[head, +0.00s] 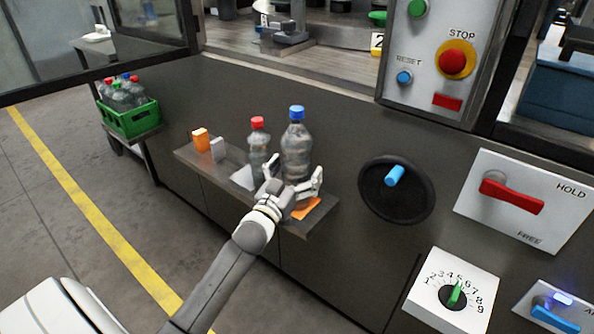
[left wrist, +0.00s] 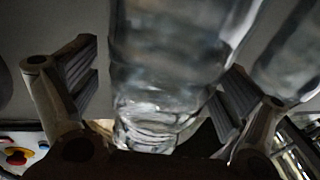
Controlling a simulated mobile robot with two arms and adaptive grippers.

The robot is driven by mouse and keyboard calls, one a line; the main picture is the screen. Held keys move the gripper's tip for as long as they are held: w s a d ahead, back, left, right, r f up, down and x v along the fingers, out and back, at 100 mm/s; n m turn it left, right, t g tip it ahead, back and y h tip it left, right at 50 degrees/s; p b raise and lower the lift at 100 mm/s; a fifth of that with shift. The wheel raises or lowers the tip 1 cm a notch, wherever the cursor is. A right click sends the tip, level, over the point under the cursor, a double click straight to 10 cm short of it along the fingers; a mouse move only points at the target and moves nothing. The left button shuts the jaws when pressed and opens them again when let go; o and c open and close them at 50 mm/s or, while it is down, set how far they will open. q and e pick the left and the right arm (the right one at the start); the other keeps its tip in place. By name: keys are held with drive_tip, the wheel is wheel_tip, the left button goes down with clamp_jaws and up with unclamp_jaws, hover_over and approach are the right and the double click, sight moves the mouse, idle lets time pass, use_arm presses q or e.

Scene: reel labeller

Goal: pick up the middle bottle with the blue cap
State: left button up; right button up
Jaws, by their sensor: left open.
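The bottle with the blue cap (head: 297,148) stands upright on a small shelf (head: 225,170) on the machine front. A smaller bottle with a red cap (head: 258,147) stands just left of it. My left gripper (head: 292,188) is open, with its fingers at the lower part of the blue-capped bottle. In the left wrist view a clear bottle body (left wrist: 165,75) fills the space between the two open fingers (left wrist: 160,95), its cap out of view. Another bottle (left wrist: 290,60) shows at the right there. Whether the fingers touch the bottle I cannot tell.
Orange (head: 201,138) and grey (head: 218,149) blocks stand at the shelf's left end. An orange pad (head: 306,208) lies at its right end. A green crate (head: 131,118) of bottles stands at left. A blue-handled dial (head: 396,188) and red lever (head: 512,196) are at right.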

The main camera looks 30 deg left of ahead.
use_arm(q)
drive_tip(key=shift+w, duration=0.1)
drive_tip(key=c, duration=1.9)
drive_tip(key=shift+r, duration=0.25)
drive_tip(key=shift+c, duration=0.3)
drive_tip(key=shift+r, duration=0.15)
